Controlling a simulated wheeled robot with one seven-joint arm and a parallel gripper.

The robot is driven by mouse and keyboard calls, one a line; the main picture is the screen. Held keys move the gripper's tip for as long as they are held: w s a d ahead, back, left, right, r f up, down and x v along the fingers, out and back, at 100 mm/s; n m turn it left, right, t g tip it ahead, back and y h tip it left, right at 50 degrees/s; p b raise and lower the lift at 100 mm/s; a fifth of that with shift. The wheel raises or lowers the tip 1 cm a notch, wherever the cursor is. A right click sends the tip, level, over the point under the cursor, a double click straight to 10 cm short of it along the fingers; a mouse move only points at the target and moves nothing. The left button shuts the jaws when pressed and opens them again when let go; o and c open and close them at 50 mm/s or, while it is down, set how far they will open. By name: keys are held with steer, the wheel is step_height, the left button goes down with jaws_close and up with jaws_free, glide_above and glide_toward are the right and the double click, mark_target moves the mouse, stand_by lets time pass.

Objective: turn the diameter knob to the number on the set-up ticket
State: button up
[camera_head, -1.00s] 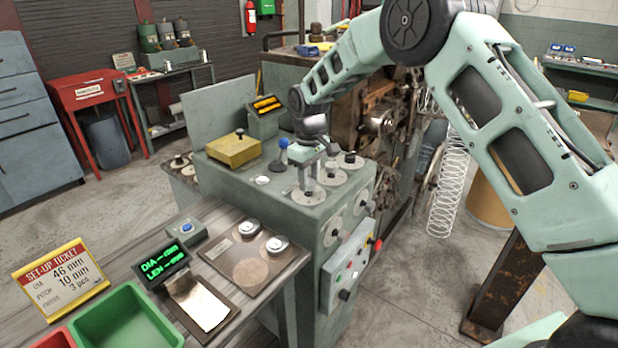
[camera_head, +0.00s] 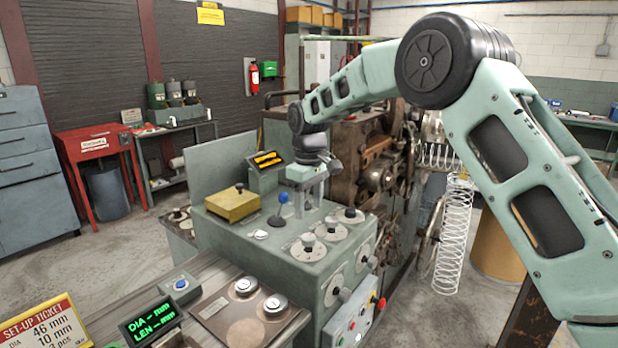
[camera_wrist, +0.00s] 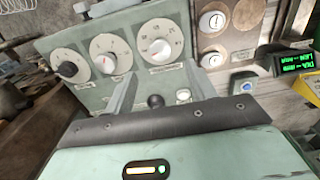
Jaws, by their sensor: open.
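The set-up ticket (camera_head: 42,325), cut off at lower left in the head view, shows 46 mm and 10 mm. Three round dials with knobs sit on the green console (camera_head: 245,235): a front-left one (camera_head: 308,246), a middle one (camera_head: 330,229) and a rear-right one (camera_head: 350,214). The wrist view shows the same row: a white-knobbed dial (camera_wrist: 157,46), a middle dial (camera_wrist: 109,58) and a dark-knobbed dial (camera_wrist: 68,66). Their labels are too small to read. My gripper (camera_head: 308,204) is open and empty above the console, behind the front-left dial; its fingers also show in the wrist view (camera_wrist: 160,75).
A yellow box (camera_head: 232,204) sits on the console. A green readout (camera_head: 150,318) shows DIA and LEN with dashes. The coiling machine (camera_head: 375,160) stands behind.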

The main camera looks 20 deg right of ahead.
step_height(320, 180, up, 9)
steer(key=shift+b, duration=0.45)
steer(key=shift+s, duration=0.1)
